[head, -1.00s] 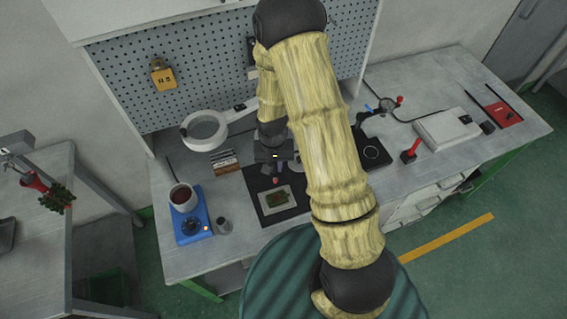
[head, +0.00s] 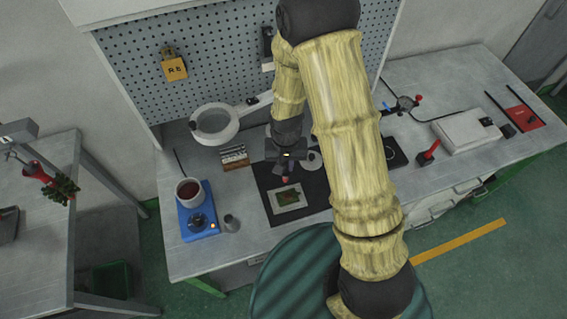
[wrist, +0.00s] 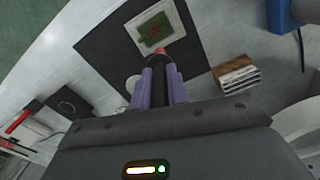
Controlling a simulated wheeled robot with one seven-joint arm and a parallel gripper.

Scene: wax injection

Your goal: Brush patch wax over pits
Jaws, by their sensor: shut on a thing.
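My gripper (wrist: 160,80) has two purple fingers, shut on a slim dark tool with a red tip (wrist: 160,51), which looks like a brush. In the head view the gripper (head: 284,165) hangs over the back of the dark mat (head: 268,178). The red tip is close to the rear edge of a pale plate (head: 301,201) carrying a green and reddish wax piece (head: 288,197). I cannot tell whether the tip touches anything. Pits are too small to make out. A pot (head: 187,187) of dark red wax stands on a blue heater (head: 201,226).
A ring magnifier lamp (head: 215,123) and a small wooden block rack (head: 235,158) stand behind and left of the mat. A white disc (head: 314,161) lies at the mat's right. A red-handled tool (head: 430,152) is farther right.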

